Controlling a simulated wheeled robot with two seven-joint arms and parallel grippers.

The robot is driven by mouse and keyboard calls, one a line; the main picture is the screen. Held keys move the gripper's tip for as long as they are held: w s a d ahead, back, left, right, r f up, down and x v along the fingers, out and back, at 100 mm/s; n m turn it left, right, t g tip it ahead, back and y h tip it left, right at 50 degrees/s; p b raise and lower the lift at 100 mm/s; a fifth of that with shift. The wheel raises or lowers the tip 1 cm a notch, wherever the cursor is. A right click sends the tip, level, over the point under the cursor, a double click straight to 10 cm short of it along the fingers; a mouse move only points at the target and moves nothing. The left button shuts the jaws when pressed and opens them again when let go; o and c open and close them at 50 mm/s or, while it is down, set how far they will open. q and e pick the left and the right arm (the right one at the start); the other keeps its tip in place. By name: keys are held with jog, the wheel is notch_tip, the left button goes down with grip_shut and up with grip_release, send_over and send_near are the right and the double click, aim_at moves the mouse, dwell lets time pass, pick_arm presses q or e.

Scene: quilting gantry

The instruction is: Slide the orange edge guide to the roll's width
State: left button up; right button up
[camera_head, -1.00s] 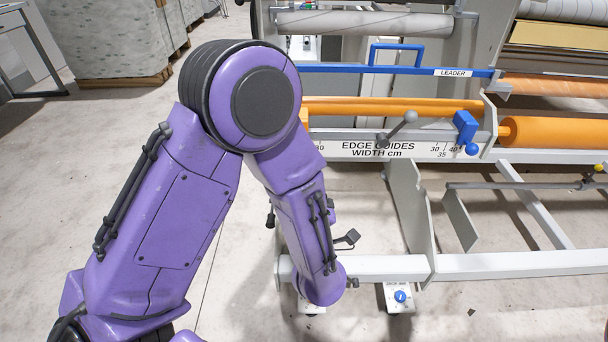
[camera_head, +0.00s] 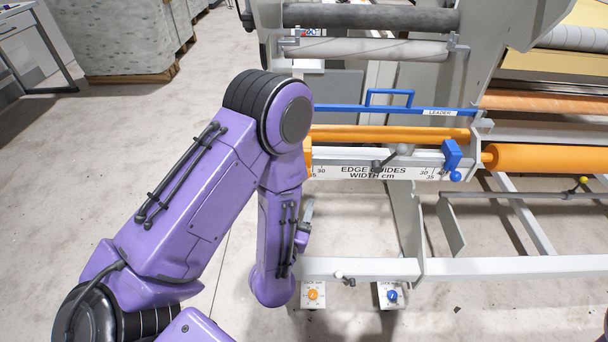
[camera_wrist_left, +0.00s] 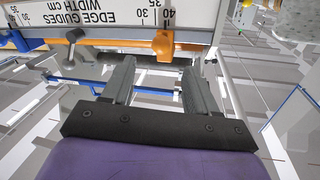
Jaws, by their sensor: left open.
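The orange edge guide (camera_head: 308,157) is at the left end of the white scale bar (camera_head: 345,171), partly hidden behind my left arm in the head view. In the left wrist view the orange guide (camera_wrist_left: 163,43) shows its knob near the upside-down 35 and 40 marks. My left gripper (camera_wrist_left: 158,75) is open and empty, its two fingers below the guide in that picture and apparently apart from it. My forearm hides the gripper in the head view. A grey roll (camera_head: 370,49) lies above the bar. My right gripper is not in view.
The blue edge guide (camera_head: 452,155) sits at the bar's right end. A grey lever (camera_head: 391,156) sticks out at mid-bar. The blue leader bar (camera_head: 345,108) runs above. Below are white frame rails (camera_head: 440,267) and two feet with orange and blue dials.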

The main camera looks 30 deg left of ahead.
pick_arm(q)
jog(key=p, duration=0.1)
send_near(306, 158)
jog(key=w+f, duration=0.1)
jog(key=w+a, duration=0.1)
jog(key=w, duration=0.1)
jog(key=w+f, duration=0.1)
jog(key=w, duration=0.1)
jog(key=shift+a+f, duration=0.15)
jog(key=shift+f, duration=0.2)
